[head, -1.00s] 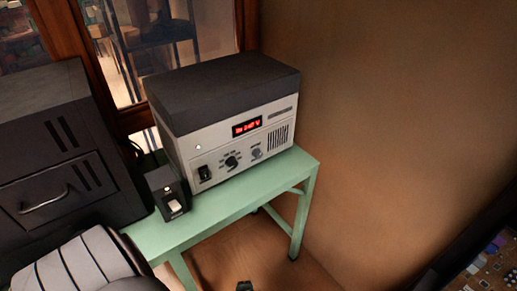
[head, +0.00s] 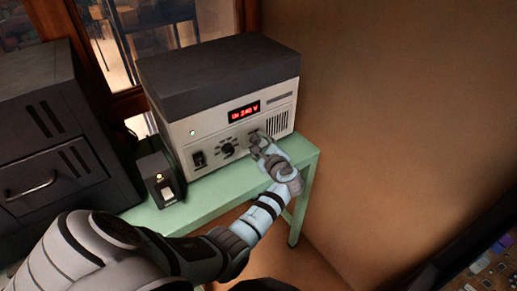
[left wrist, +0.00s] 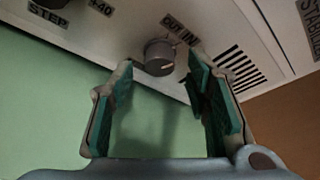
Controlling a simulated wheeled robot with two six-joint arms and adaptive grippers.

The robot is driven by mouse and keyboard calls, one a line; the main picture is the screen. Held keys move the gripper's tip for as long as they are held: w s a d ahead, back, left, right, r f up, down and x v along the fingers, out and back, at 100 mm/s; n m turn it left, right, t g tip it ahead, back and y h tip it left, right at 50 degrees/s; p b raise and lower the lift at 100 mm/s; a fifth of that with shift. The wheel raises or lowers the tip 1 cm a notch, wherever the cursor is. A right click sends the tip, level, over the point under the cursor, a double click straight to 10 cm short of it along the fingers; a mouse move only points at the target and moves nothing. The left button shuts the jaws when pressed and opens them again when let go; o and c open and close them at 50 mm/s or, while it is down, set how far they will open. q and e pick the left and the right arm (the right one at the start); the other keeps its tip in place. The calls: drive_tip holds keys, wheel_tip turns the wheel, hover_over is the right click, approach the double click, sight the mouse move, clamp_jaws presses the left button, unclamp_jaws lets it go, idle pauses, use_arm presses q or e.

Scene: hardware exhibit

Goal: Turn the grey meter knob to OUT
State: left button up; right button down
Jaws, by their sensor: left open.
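The grey meter knob (left wrist: 159,57) is on the lower right of the pale front panel, with OUT and IN printed beside it. A light mark shows on its face; which label it points to is unclear. In the head view my left gripper hides most of the knob. My left gripper (head: 257,140) is at the panel with its jaws open. In the left wrist view the green-padded fingers of my left gripper (left wrist: 160,78) stand apart on both sides of the knob, with gaps visible. My right gripper is out of view.
The grey-topped instrument (head: 215,75) has a red display (head: 243,112) and a black STEP knob (head: 228,149) left of the grey one. It stands on a green table (head: 215,199). A small black switch box (head: 158,178) and a dark cabinet (head: 45,140) stand left; a wall is right.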

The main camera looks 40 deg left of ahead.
use_arm(q)
drive_tip(key=shift+w+a+f, duration=0.15)
drive_tip(key=shift+a, duration=0.25)
drive_tip(key=shift+r, duration=0.25)
clamp_jaws()
